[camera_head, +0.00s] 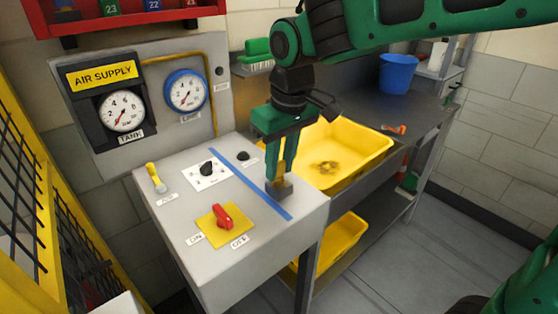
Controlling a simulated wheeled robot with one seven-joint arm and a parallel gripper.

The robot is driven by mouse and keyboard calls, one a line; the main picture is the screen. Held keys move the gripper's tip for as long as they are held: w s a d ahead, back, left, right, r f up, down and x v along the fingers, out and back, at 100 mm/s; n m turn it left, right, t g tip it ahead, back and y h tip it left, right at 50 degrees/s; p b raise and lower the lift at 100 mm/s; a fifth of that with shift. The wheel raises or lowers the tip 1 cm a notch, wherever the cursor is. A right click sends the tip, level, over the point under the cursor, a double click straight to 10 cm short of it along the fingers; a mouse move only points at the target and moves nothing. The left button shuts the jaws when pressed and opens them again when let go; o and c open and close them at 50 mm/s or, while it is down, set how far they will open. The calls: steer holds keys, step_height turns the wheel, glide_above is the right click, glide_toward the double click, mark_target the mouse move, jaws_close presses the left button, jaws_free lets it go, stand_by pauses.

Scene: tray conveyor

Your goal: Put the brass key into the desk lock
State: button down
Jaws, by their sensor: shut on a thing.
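My green gripper (280,172) points straight down over the right part of the grey sloped desk (180,250). It is shut on the brass key (281,167), of which only a small yellow-brown strip shows between the fingers. The desk lock looks to be the small grey block (282,190) directly under the fingertips, by the blue stripe. The key's lower end is hidden, so I cannot tell whether it is in the lock or just above it.
A red switch (223,216) on a yellow plate, black knobs (206,168) and a yellow lever (154,178) stand on the desk. A yellow tray (372,150) is close behind my gripper. Gauges (121,111) hang on the wall, and a blue bucket (398,72) is at the back.

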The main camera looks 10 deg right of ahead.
steer(key=shift+f, duration=0.65)
steer(key=c, duration=1.3)
jaws_free()
steer(key=shift+c, duration=0.2)
step_height(320, 180, up, 11)
steer(key=s+d, duration=0.1)
steer(key=shift+s+f, duration=0.15)
steer(key=shift+f, duration=0.05)
